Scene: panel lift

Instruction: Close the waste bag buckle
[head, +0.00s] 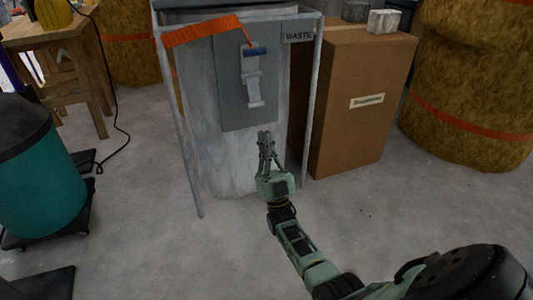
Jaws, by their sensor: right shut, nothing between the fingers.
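The waste bag (205,120) hangs, whitish and translucent, in a grey metal frame (313,95) with a "WASTE" label (298,37). A grey panel (231,85) on its front carries the buckle (253,82), a pale strap-like piece with a blue bar (256,51) at its top. An orange strap (203,31) runs from the upper left of the frame to near the blue bar. My right gripper (265,142) is shut and empty, fingers pointing up, below the buckle and apart from it in the picture. My left gripper is not in view.
A cardboard box (350,110) stands right of the frame, with grey blocks (384,21) on top. A teal bin (38,170) and a wooden table (45,35) are at left. The floor in front is clear.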

